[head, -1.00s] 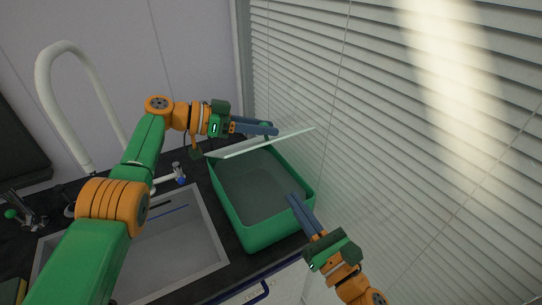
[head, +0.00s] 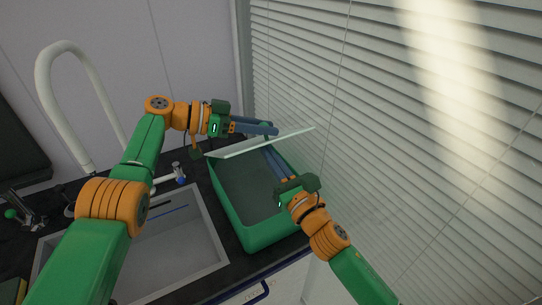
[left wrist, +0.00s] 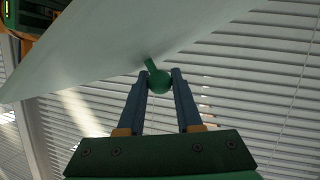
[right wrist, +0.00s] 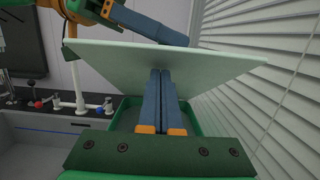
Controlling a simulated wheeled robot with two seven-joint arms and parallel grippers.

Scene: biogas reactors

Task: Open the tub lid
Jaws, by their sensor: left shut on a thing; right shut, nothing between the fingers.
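The green tub (head: 250,228) stands on the dark counter beside the sink. Its pale lid (head: 245,148) is raised and tilted at the tub's far end, and the front part of the tub is uncovered. My left gripper (head: 276,130) is behind the lid, shut on the lid's green knob (left wrist: 159,81), which shows between its fingertips in the left wrist view. My right gripper (head: 269,150) is shut and empty, reaching over the tub with its fingertips at the lid's underside. In the right wrist view the fingers (right wrist: 160,75) overlap the lid (right wrist: 150,60); I cannot tell if they touch.
The sink (head: 180,245) with a white tap (head: 65,50) is left of the tub. A blind-covered window (head: 400,150) rises close on the tub's right. A blue handle (head: 258,292) is on the cabinet front below the counter.

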